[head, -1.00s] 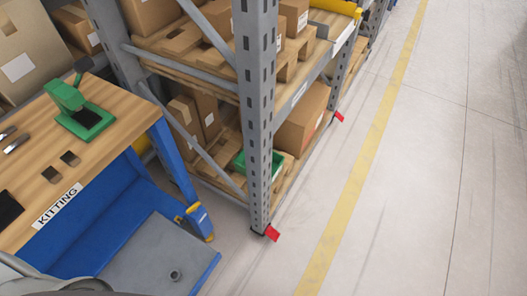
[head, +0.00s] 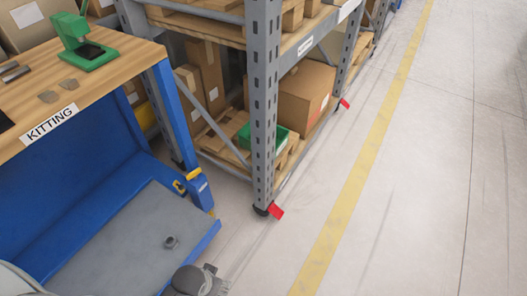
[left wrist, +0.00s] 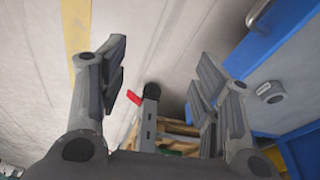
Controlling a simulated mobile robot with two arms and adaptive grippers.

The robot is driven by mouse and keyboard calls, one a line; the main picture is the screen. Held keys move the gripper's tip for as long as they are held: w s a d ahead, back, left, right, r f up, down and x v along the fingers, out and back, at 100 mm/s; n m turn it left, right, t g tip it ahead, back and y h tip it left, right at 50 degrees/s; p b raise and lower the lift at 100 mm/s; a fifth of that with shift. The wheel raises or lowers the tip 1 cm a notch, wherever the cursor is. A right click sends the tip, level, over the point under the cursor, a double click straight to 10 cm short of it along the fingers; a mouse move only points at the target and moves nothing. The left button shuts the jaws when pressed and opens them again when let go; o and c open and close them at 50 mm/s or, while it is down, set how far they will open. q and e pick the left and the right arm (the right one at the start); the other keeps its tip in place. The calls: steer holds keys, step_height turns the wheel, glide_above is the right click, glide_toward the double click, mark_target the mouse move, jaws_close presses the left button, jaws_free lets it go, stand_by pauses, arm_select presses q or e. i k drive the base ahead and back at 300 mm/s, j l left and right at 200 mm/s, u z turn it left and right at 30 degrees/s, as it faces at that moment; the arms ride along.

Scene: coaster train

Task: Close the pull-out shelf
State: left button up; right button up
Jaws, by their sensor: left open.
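The pull-out shelf (head: 110,245), a grey plate with a blue front edge, sticks out low from the blue KITTING bench. A small grey knob (head: 171,242) stands on it near its outer end. The shelf (left wrist: 297,78) and knob (left wrist: 270,92) also show at the right of the left wrist view. My left gripper (head: 214,277) is at the bottom of the head view, beside the shelf's outer edge and apart from the knob. In the left wrist view its fingers (left wrist: 160,78) are spread with nothing between them. My right gripper is not in view.
The bench top (head: 120,62) carries a green tool (head: 85,45). The floor to the right, with a yellow line (head: 365,165), is clear.

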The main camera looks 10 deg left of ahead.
mark_target(127, 255)
steer(key=k+u, duration=0.1)
steer(key=u, duration=0.85)
steer(key=k+u, duration=0.15)
steer(key=u, duration=0.3)
steer(key=k+u, duration=0.1)
steer(key=u, duration=0.35)
